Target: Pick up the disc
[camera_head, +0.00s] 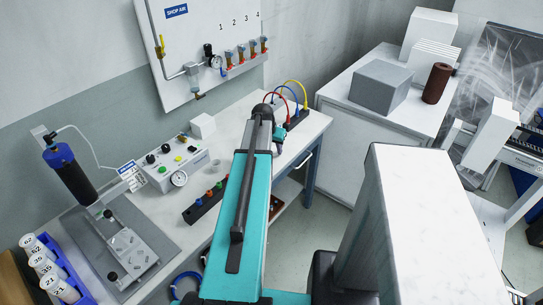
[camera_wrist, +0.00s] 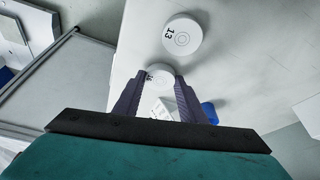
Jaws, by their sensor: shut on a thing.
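My gripper (camera_wrist: 159,82) reaches over a pale surface in the wrist view, with its two dark fingers on either side of a white disc (camera_wrist: 160,73). The fingers are shut on this disc, which bears a dark number that I cannot read fully. A second white disc (camera_wrist: 182,36) marked 13, with rings on its face, lies just beyond and is apart from the fingers. In the head view my arm hides most of the gripper, and I cannot make out either disc there.
The head view shows a rack with coloured cables (camera_head: 297,117) near the arm's end. A control box (camera_head: 172,165) and a bottle holder (camera_head: 62,272) stand to the left. In the wrist view, a white object (camera_wrist: 163,108) and a blue object (camera_wrist: 209,112) show near the fingers.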

